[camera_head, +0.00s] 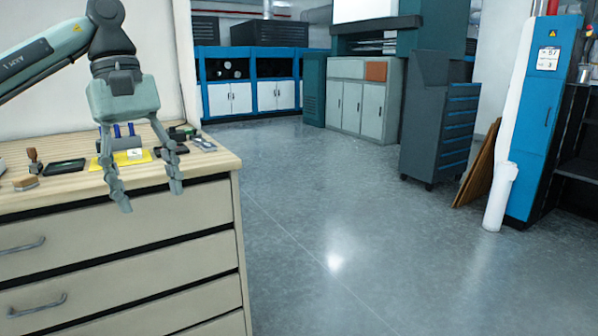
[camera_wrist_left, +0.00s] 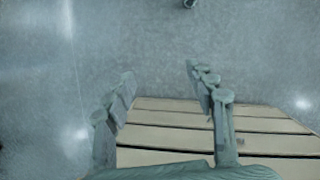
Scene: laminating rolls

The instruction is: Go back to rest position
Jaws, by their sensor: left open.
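My left gripper (camera_head: 148,198) comes in from the left and hangs fingers down in front of the drawer cabinet (camera_head: 150,225). Its two fingers are spread apart with nothing between them. In the left wrist view the open left gripper (camera_wrist_left: 160,82) shows the grey floor and the cabinet's drawer fronts (camera_wrist_left: 170,139) beyond its fingers. My right gripper is in neither view.
The wooden top (camera_head: 70,192) holds a yellow mat (camera_head: 118,160), a dark tray (camera_head: 64,167), a stamp (camera_head: 35,160) and other small items. A dark tool cart (camera_head: 436,130), a blue cabinet (camera_head: 541,120) and a white roll (camera_head: 497,205) stand right. The middle floor (camera_head: 340,215) is clear.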

